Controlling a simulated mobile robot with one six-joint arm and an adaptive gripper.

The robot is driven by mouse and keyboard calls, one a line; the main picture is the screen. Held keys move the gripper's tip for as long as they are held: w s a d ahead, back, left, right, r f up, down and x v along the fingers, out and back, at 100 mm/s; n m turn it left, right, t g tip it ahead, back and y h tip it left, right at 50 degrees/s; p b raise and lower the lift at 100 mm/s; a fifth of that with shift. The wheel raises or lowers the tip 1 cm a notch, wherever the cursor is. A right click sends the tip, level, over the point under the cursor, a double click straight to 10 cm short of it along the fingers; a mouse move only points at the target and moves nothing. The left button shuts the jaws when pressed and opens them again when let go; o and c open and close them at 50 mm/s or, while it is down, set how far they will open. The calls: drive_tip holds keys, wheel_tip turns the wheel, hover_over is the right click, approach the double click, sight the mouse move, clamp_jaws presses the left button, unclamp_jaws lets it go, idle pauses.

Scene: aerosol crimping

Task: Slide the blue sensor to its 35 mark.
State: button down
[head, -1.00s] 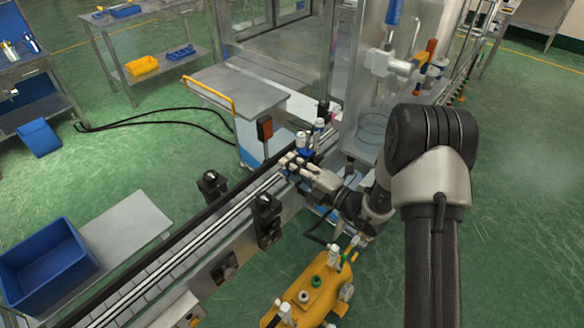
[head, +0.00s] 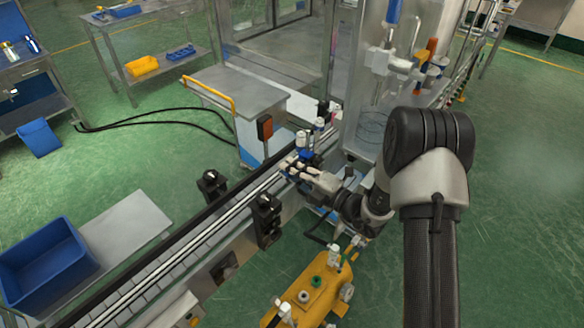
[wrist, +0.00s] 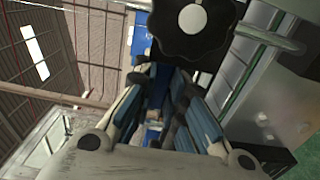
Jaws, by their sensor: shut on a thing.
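The blue sensor (head: 305,154) is small in the head view, on the rail beside the conveyor, near the clear-walled machine. My gripper (head: 291,162) is at it, with the fingers reaching in from the right. In the wrist view, the two blue-padded fingers of my gripper (wrist: 158,105) are closed around a blue part of the sensor (wrist: 154,88), largely hidden between them. A black knob with a pale centre (wrist: 193,17) is just beyond the fingertips. The scale and its 35 mark are too small to read.
The conveyor (head: 150,270) runs diagonally beneath my gripper. The clear-walled machine is close beyond the gripper. A yellow tank (head: 308,290) is below, and a blue bin (head: 45,265) is at left.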

drive_tip(key=shift+f, duration=0.85)
drive_tip(key=shift+r, duration=0.1)
drive_tip(key=c, duration=1.6)
unclamp_jaws()
drive_tip(key=v, duration=1.2)
